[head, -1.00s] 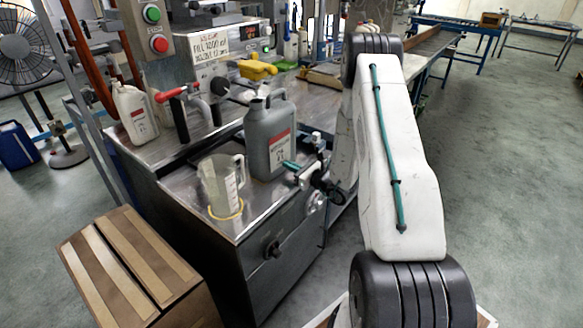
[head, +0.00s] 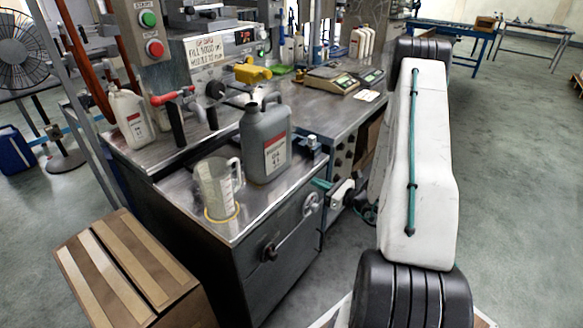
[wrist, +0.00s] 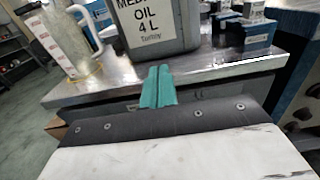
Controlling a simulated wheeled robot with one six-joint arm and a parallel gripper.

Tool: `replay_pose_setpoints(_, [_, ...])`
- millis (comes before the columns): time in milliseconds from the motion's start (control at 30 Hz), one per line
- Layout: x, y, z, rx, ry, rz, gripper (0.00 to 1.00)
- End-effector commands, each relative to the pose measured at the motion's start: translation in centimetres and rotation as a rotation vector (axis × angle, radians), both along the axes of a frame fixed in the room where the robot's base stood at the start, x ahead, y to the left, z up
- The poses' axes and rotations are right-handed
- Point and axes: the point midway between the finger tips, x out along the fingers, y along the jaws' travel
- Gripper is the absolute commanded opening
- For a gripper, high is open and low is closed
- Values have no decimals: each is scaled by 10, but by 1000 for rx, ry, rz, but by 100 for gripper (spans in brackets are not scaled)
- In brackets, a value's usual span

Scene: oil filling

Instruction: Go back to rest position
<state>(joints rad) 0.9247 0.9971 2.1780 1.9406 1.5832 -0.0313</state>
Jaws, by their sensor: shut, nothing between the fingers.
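My gripper's teal fingers (wrist: 158,88) are shut and empty in the wrist view, in front of the bench edge and below the oil can's label. In the head view my gripper (head: 321,184) is at the right end of the bench, apart from the grey oil can (head: 266,140). The can stands upright on the metal bench (head: 262,205); its lower part also shows in the wrist view (wrist: 190,40). A clear measuring jug (head: 217,186) stands on a yellow ring at the bench's front left. My arm fills the right of the head view.
A filling machine with a red-handled valve (head: 172,97) stands behind the jug. A white bottle (head: 131,119) is at left, a cardboard box (head: 125,270) at front left. Scales (head: 332,80) sit on the rear bench. Open floor (head: 510,190) lies at right.

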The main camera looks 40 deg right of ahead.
Motion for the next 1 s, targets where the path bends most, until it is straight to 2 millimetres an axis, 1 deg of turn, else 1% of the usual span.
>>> replay_pose_setpoints(233, [-2, 0, 0, 0, 2, 0, 0])
replay_pose_setpoints(300, [-3, 3, -2, -1, 11, 17, 0])
replay_pose_setpoints(367, [-6, 11, -4, 0, 22, 52, 0])
replay_pose_setpoints(467, [-17, 35, -8, 6, 48, 153, 0])
replay_pose_setpoints(500, [-22, 45, -5, -1, 55, 206, 0])
replay_pose_setpoints(567, [-29, 61, 6, -24, 60, 299, 0])
replay_pose_setpoints(600, [-33, 74, 15, -49, 61, 371, 0])
replay_pose_setpoints(700, [-44, 104, 41, -120, 59, 544, 0])
replay_pose_setpoints(767, [-52, 122, 56, -170, 56, 649, 0])
replay_pose_setpoints(867, [-68, 150, 83, -273, 49, 832, 0])
replay_pose_setpoints(900, [-75, 161, 94, -322, 46, 909, 0])
replay_pose_setpoints(1000, [-97, 187, 120, -455, 38, 1102, 0])
